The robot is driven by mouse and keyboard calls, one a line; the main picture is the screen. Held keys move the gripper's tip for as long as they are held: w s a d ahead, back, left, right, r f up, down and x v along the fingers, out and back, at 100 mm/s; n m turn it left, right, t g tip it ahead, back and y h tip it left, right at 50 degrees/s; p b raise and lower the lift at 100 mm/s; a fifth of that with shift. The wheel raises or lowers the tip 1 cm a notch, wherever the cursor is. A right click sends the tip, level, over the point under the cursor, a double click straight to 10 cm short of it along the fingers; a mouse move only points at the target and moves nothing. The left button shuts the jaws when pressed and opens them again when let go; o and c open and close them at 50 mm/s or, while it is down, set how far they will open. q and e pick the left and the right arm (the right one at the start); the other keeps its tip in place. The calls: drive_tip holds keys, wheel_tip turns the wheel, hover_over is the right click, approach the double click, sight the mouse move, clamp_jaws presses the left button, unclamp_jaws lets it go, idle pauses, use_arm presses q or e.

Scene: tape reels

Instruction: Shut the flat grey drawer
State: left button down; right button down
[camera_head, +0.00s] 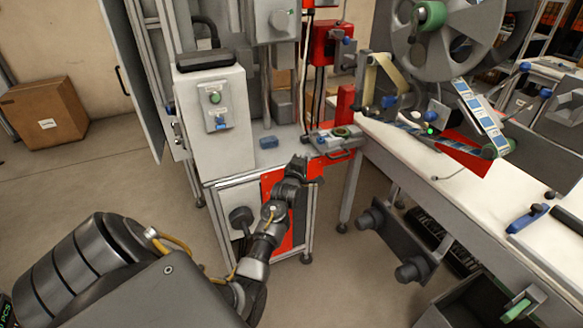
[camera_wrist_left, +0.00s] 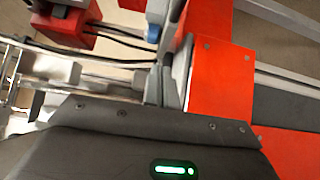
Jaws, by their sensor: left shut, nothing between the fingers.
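The flat grey drawer (camera_head: 325,144) sticks out over a red plate at the machine's worktop, with a dark bar handle (camera_head: 342,155) on its front and a round greenish piece on top. It appears pulled out. My left gripper (camera_head: 311,171) is shut and empty, just in front of and below the drawer, left of the handle. I cannot tell whether it touches the drawer. In the left wrist view the narrow grey fingers (camera_wrist_left: 168,88) are together beside a red panel (camera_wrist_left: 222,80); I cannot make out the drawer there. My right gripper is not in view.
A white table (camera_head: 470,190) with a large reel lies to the right. A cardboard box (camera_head: 48,112) sits on the floor far left.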

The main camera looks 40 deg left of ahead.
use_arm(q)
drive_tip(key=v, duration=0.9)
drive_tip(key=shift+s+d, duration=0.15)
drive_tip(key=shift+s, duration=0.2)
drive_tip(key=shift+f, duration=0.15)
